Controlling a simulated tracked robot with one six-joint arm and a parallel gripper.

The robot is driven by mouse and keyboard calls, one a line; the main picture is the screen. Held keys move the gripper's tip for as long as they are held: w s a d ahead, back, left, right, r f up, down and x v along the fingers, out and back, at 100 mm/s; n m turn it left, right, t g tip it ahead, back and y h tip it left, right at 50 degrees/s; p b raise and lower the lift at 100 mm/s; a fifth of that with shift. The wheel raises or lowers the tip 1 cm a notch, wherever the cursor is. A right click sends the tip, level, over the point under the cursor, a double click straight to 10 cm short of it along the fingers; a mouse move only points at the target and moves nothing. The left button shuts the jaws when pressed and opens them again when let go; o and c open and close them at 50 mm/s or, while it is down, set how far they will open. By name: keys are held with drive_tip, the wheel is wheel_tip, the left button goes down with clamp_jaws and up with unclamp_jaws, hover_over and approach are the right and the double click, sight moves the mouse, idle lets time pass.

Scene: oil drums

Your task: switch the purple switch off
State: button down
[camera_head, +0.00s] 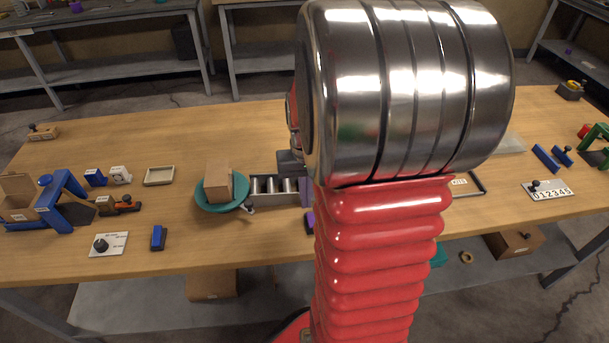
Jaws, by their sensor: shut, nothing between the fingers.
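A small purple block (310,222) shows at the left edge of my arm, near the front of the wooden table. It may be the purple switch. Most of it is hidden behind my red bellows and metal arm link, so its lever and its position cannot be made out. My gripper is not visible. My large arm link fills the middle of the view and covers the table behind it.
Left of my arm are a metal tray with silver cylinders (274,187), a teal round dish (208,196) with a cardboard box (218,181), a blue switch (158,238) and a dial plate (108,244). A number plate (548,190) lies at right.

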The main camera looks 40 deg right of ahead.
wheel_tip(320, 180, up, 13)
drive_tip(key=w+d, duration=0.2)
drive_tip(key=shift+w, duration=0.35)
idle(0.5)
drive_tip(key=s+a+r+n+t, duration=0.1)
drive_tip(key=s+a+n+t, duration=0.2)
drive_tip(key=a, duration=0.9)
drive_tip(key=s+a+r+n+t, duration=0.1)
drive_tip(key=s+a+n, duration=0.3)
drive_tip(key=a, duration=0.9)
drive_tip(key=shift+r+t, duration=0.35)
drive_tip(key=shift+t, duration=0.55)
